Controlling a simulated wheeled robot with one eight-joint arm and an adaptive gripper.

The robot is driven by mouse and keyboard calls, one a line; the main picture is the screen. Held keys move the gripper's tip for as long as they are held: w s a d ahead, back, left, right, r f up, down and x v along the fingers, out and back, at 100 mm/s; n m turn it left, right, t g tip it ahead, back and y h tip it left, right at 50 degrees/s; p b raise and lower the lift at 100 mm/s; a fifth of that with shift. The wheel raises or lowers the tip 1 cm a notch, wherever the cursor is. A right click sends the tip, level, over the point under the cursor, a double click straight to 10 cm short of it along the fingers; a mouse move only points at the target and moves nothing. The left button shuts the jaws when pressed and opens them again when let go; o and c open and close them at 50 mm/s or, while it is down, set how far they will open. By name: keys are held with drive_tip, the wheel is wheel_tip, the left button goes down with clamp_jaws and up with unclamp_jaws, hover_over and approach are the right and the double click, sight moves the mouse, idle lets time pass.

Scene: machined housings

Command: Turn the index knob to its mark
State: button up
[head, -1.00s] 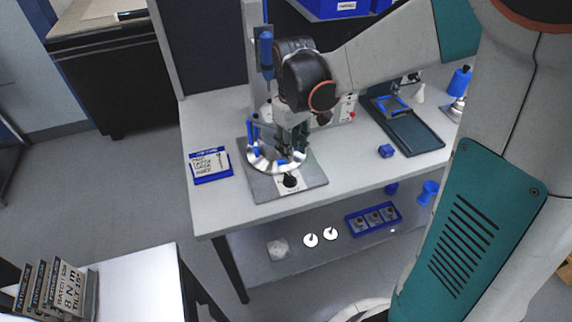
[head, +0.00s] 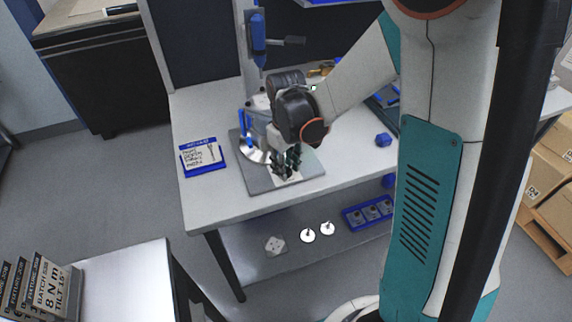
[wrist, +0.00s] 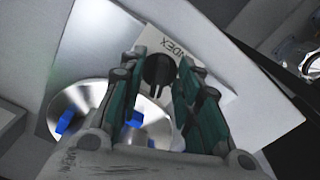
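The index knob (wrist: 159,70) is black and round, on a pale plate (wrist: 178,48) lettered "INDEX" in the wrist view. I cannot make out the target mark. My gripper (wrist: 164,63) is open, with one finger on each side of the knob. I cannot tell whether either finger touches it. In the head view my gripper (head: 286,166) is low over the front of the grey base plate (head: 257,182) and hides the knob.
A shiny metal disc (wrist: 88,100) with blue pieces lies beside the knob plate. A blue-framed card (head: 202,156) is left on the bench, and a small blue block (head: 383,140) is right. The bench front left (head: 205,205) is clear. A lower shelf holds a blue tray (head: 367,214).

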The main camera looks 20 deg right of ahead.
clamp_jaws()
drive_tip(key=shift+m, duration=0.3)
drive_tip(key=m, duration=0.3)
drive_tip(key=shift+a+m, duration=0.1)
drive_tip(key=shift+m, duration=0.2)
drive_tip(key=m, duration=0.4)
drive_tip(key=shift+a+m, duration=0.1)
drive_tip(key=shift+m, duration=0.2)
drive_tip(key=m, duration=0.4)
drive_tip(key=shift+a, duration=0.1)
drive_tip(key=shift+w+m, duration=0.15)
drive_tip(key=shift+m, duration=2.35)
